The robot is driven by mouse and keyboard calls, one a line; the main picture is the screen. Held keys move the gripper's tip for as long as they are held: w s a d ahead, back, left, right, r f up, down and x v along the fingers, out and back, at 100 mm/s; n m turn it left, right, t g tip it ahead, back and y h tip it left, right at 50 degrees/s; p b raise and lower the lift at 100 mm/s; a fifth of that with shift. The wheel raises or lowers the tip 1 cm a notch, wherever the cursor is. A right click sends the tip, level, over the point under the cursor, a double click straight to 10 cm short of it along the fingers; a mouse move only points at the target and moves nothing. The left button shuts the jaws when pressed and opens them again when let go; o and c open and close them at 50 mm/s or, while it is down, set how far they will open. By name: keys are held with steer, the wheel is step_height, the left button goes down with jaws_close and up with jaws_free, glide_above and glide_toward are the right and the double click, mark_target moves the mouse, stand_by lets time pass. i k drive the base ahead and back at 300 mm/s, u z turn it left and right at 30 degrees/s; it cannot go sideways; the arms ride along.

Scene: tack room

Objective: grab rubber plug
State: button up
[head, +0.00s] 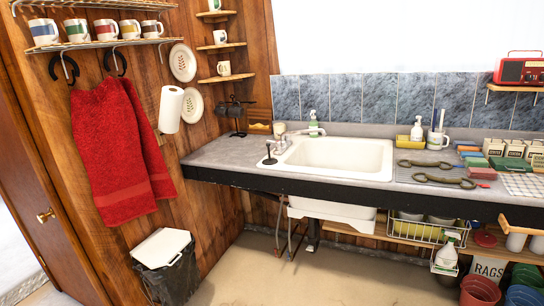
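A small black piece (269,158) with a flat round base and a thin upright part stands on the grey counter (222,153), just left of the white sink (335,139). It looks like the rubber plug, but it is too small to be certain. The tap (281,136) is close behind it and to its right. The sink's bowl looks empty, though its near inner wall is hidden. My gripper is not in view, and nothing held shows.
Soap bottles (313,124), bridle bits (437,177) and several small boxes stand or lie along the counter. Red towels (118,150) hang at left above a bin (165,262). A wire basket (415,229) and buckets (480,290) are below right. Floor (330,275) in front is clear.

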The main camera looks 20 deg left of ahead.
mark_target(270, 161)
steer(key=u, duration=0.1)
steer(key=i, duration=1.25)
steer(key=u, duration=0.4)
steer(key=i, duration=2.15)
steer(key=u, duration=0.15)
